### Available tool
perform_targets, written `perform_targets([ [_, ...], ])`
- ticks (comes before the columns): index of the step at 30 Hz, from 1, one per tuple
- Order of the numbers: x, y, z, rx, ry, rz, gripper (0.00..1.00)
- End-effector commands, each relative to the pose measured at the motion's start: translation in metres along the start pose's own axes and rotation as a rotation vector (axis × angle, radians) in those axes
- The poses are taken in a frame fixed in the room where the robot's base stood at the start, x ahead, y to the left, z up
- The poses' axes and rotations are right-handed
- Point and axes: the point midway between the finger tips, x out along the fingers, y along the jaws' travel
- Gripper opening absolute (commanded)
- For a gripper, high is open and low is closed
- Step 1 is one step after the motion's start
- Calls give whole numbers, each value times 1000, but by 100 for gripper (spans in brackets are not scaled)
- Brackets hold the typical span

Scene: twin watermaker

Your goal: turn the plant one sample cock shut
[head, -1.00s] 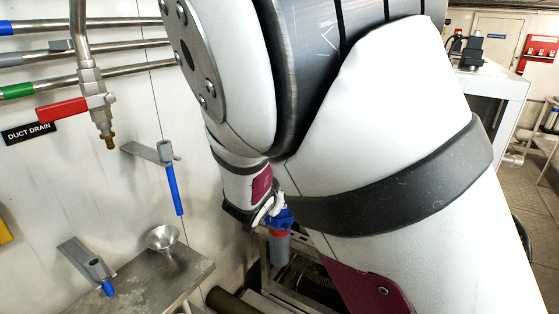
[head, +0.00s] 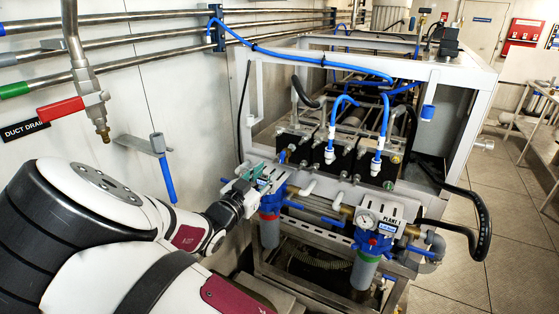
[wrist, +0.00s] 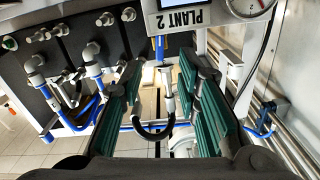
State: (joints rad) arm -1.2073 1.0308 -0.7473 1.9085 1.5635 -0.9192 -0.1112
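The plant one panel (head: 377,228), labelled PLANT 1 and fitted with a round gauge, stands at the front right of the machine above a blue-headed filter (head: 365,268). I cannot pick out its sample cock for certain. My gripper (head: 262,180) is at the neighbouring unit to the left, over another blue-headed filter (head: 270,228). In the wrist view its green fingers (wrist: 160,66) are wide apart. A small metal fitting with a black curved hose (wrist: 166,98) shows in the gap, apparently not gripped. A PLANT 2 label (wrist: 185,16) is just beyond the fingers.
White and blue tube fittings (head: 330,150) stand on the machine's black panel behind my gripper. A red-handled duct drain valve (head: 62,110) and a blue-handled lever (head: 167,180) are on the left wall.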

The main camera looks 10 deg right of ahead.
Motion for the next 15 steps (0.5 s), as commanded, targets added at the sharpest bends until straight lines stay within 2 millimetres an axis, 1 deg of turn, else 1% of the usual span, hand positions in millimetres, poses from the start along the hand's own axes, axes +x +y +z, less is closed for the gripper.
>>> perform_targets([
  [1,11,2,0,-2,2,3,30],
  [3,25,1,-1,-2,2,2,30],
  [9,60,1,0,-2,1,1,30],
  [12,73,1,0,-1,0,1,30],
  [15,82,1,0,-1,-1,1,30],
])
